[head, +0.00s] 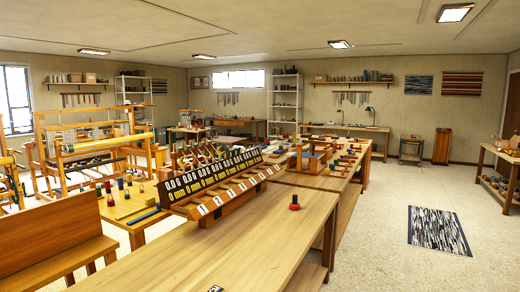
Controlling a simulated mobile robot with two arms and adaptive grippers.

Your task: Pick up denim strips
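No strips that I can clearly tell as denim show in the head view; small items on the tables are too small to tell. A blue rod-like item (144,217) lies on the low table at the left. Neither of my grippers is in view.
A long wooden table (221,257) fills the foreground, with a small red and black item (294,202) on it. A bench (52,240) and floor looms (90,150) stand left. The carpet at right is mostly free.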

